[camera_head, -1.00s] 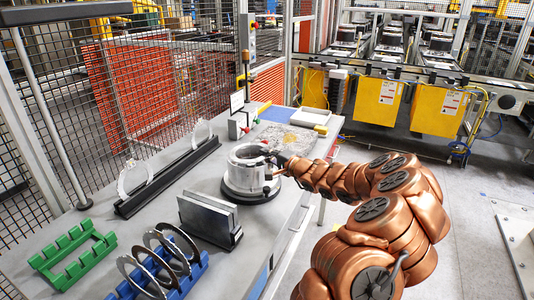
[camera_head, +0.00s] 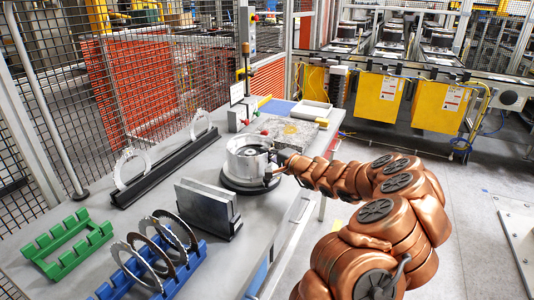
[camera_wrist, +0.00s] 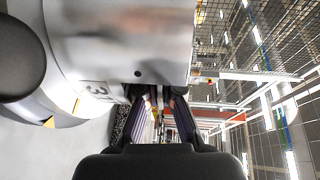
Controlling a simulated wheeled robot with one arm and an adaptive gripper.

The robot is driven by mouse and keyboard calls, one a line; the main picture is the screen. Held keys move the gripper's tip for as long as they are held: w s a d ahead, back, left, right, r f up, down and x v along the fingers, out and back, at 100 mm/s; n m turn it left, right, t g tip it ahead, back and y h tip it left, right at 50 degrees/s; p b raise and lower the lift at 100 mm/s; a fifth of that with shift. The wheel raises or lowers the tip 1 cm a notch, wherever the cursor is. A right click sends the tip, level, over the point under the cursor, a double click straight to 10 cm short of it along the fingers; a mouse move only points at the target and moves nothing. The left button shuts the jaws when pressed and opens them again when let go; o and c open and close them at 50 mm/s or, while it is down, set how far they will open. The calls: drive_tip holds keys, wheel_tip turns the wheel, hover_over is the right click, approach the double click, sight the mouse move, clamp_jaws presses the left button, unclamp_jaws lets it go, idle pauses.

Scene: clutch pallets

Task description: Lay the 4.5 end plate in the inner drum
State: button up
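The drum (camera_head: 247,167) is a silvery cylinder on a dark round base in the middle of the bench. Two pale rings stand upright in a black rack (camera_head: 168,168). I cannot tell which plate is the 4.5 end plate.
A blue rack (camera_head: 185,270) holds several upright rings at the front. A green rack (camera_head: 68,245) is empty. Grey metal slabs (camera_head: 207,208) stand between the blue rack and the drum. A white tray (camera_head: 309,112) lies at the back, with mesh fencing on the left.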

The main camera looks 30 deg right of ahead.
drive_tip(key=o, duration=0.5)
drive_tip(key=shift+o, duration=0.3)
drive_tip(key=shift+f, duration=0.15)
drive_tip(key=s+d+b, duration=0.1)
drive_tip(key=s+b, duration=0.1)
drive_tip(key=s, duration=0.4)
wheel_tip(320, 180, up, 10)
drive_tip(key=s+d+p, duration=0.1)
drive_tip(key=p, duration=0.2)
drive_tip(key=shift+s+p, duration=0.3)
idle(0.3)
idle(0.5)
